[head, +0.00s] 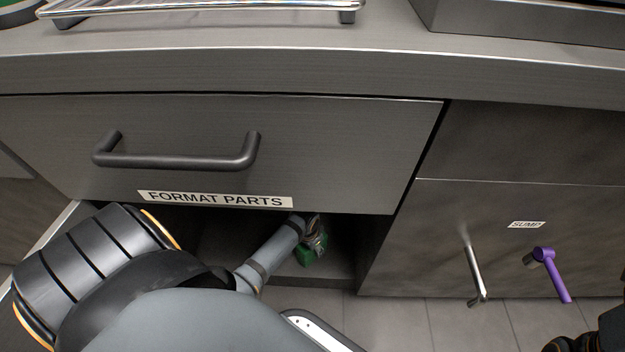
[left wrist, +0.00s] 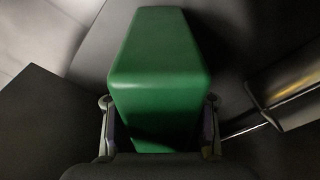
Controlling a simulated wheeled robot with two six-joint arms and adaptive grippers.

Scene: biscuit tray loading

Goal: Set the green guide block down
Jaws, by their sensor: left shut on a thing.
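The green guide block (head: 312,250) is inside the dark open space under the drawer front labelled FORMAT PARTS (head: 215,199). My left gripper (head: 311,228) reaches in under the drawer front and is shut on the block. In the left wrist view the block (left wrist: 160,75) fills the middle, with a finger (left wrist: 158,128) on each side of it. I cannot tell whether the block touches the surface below it. My right gripper does not show; only a dark piece of my right arm is at the lower right of the head view.
The drawer front has a dark bar handle (head: 178,160). To the right is a panel marked SUMP (head: 527,225), with a metal handle (head: 474,272) and a purple lever (head: 552,275). A wire rack (head: 205,10) stands on the worktop (head: 385,35). A metal cylinder (left wrist: 290,85) lies right of the block.

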